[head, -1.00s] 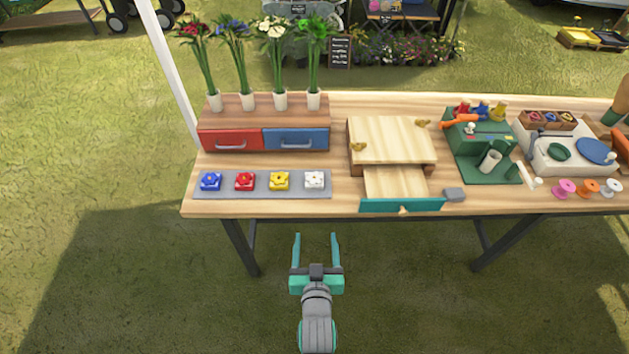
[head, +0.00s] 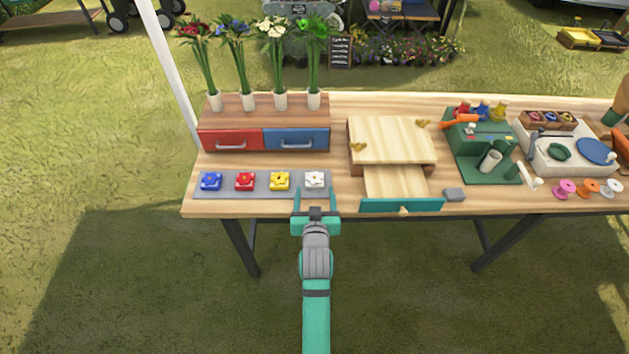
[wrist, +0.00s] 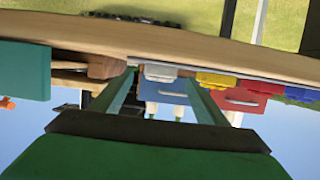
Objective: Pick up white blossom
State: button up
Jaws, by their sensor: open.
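The white blossom (head: 315,179) sits at the right end of a grey mat (head: 225,192) near the table's front edge. Yellow (head: 279,181), red (head: 245,181) and blue (head: 211,181) blossoms stand in a row to its left. My gripper (head: 315,190) is open and empty, its two fingers reaching over the table's edge just in front of the white blossom. In the wrist view, which looks upside down, the white blossom (wrist: 160,73) shows beyond and between the open fingers (wrist: 162,98). I cannot tell whether the fingers touch it.
Behind the mat is a wooden box with a red drawer (head: 231,140) and a blue drawer (head: 296,139), topped by vases of flowers. Right of my gripper, a teal-fronted drawer (head: 380,206) sticks out of a wooden box (head: 390,140). The ground before the table is clear.

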aim_at(315, 180)
jog(key=x, duration=0.5)
jog(key=shift+r, duration=0.4)
jog(key=c, duration=1.1)
